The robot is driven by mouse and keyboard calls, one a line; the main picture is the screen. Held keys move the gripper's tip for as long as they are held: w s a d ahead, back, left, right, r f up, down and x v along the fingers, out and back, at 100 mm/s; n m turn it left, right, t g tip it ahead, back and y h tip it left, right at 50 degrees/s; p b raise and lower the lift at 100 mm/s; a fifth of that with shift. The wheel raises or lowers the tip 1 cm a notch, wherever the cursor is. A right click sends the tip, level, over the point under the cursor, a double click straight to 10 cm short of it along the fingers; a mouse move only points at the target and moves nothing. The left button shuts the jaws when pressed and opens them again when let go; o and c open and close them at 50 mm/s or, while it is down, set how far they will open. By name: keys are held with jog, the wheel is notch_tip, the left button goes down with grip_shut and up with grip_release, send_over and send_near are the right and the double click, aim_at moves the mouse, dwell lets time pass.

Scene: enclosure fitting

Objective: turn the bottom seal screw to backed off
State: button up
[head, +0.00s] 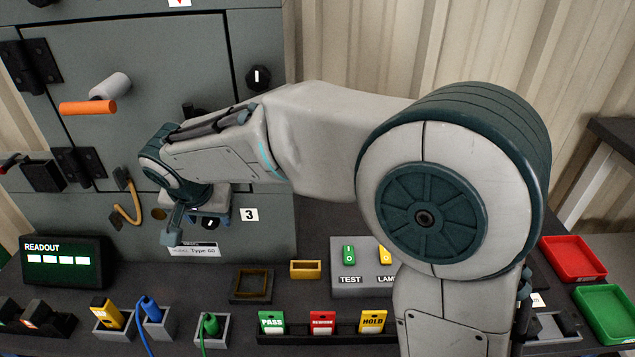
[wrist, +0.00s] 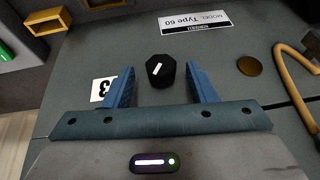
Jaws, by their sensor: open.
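The bottom seal screw (wrist: 161,71) is a black faceted knob with a white pointer line, set on the grey enclosure face beside the label 3 (wrist: 102,89). In the wrist view its pointer is slightly slanted. My gripper (wrist: 159,80) is open, with one blue finger on each side of the screw and a visible gap on both sides. In the head view my gripper (head: 198,226) is low on the enclosure front, left of the label 3 (head: 249,214), and mostly hides the screw.
A brass disc (wrist: 249,66) and a tan curved handle (wrist: 298,80) are on the same face. A Type 60 plate (head: 194,250) sits below the gripper. Another black knob (head: 258,77) is higher up.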

jog(key=v, duration=0.2)
jog(key=shift+s+a+r, duration=0.1)
jog(key=shift+s+r, duration=0.15)
jog(key=shift+s, duration=0.05)
jog(key=s+d, duration=0.3)
jog(key=s, duration=0.9)
jog(key=w+d+r+p, duration=0.2)
jog(key=d+r+p, duration=0.4)
jog(key=d, duration=0.3)
jog(key=w+d+r+h+p, duration=0.1)
jog(key=w+d+r+p, duration=0.2)
jog(key=d+r+p, duration=0.4)
jog(key=shift+d+g+h+p, duration=0.3)
jog(key=shift+d+p, duration=0.15)
jog(key=shift+d, duration=0.4)
jog(key=shift+a+f, duration=0.1)
